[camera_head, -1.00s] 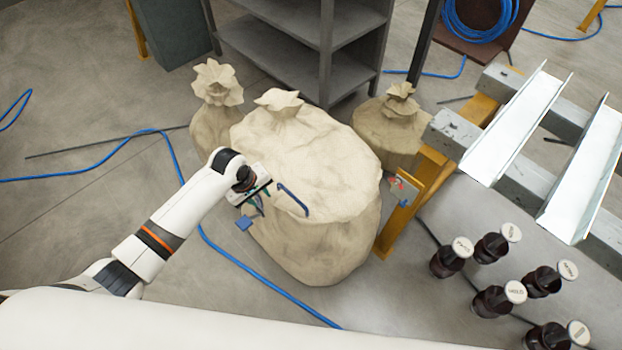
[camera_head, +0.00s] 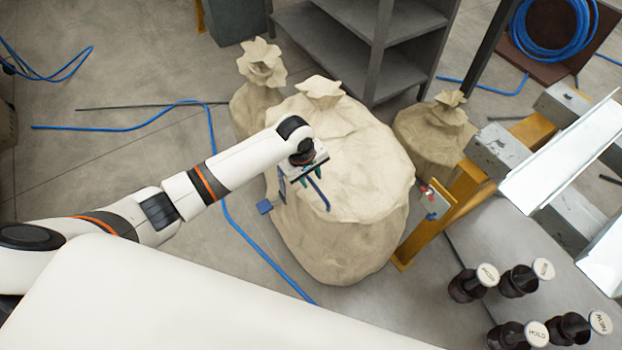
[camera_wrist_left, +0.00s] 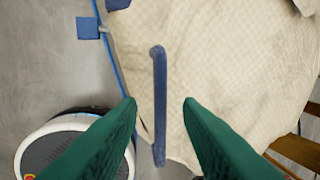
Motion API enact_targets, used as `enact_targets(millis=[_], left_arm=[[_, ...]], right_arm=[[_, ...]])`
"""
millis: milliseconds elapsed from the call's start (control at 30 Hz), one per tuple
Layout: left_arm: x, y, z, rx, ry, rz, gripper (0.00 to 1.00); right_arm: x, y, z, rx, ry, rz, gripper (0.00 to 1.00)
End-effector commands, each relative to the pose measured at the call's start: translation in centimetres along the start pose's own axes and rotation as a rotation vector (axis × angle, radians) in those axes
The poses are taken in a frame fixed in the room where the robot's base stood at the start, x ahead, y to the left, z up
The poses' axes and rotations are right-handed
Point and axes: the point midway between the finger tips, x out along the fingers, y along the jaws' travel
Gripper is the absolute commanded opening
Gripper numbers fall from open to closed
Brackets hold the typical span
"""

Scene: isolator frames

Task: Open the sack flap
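The large beige sack (camera_head: 372,185) stands on the floor in the middle of the head view. A blue bar-shaped handle (camera_head: 320,194) sits on its near upper side, on the flap. The handle also shows upright in the left wrist view (camera_wrist_left: 159,105). A small blue square tab (camera_head: 264,207) sticks out at the sack's left edge. My left gripper (camera_head: 304,181) is over the handle's upper end in the head view. In the wrist view its green fingers (camera_wrist_left: 160,103) are open, with the handle between them. I cannot tell its depth. My right gripper is out of view.
Smaller tied sacks stand behind left (camera_head: 262,65) and right (camera_head: 436,130). A grey shelf (camera_head: 345,20) is behind. A yellow-legged frame (camera_head: 450,210) and dark bottles with pale caps (camera_head: 475,283) are at the right. A blue hose (camera_head: 245,240) lies on the floor.

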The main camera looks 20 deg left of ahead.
Motion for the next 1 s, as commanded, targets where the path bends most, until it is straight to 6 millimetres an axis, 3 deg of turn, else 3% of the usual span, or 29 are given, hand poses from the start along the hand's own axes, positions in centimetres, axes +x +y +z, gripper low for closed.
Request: enact_targets(millis=[133, 433, 633, 1000], left_arm=[[1.13, 0.0, 0.02, 0.001, -0.001, 0.0, 0.33], [1.3, 0.0, 0.02, 0.001, -0.001, 0.0, 0.33], [1.29, 0.01, 0.01, 0.001, -0.001, 0.0, 0.01], [0.96, 0.06, 0.09, 0.001, 0.0, 0.005, 0.0]], right_arm=[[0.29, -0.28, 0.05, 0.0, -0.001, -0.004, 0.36], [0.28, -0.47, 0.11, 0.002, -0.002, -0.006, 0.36], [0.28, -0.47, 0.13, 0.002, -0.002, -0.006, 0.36], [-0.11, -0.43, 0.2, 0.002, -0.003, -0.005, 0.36]])
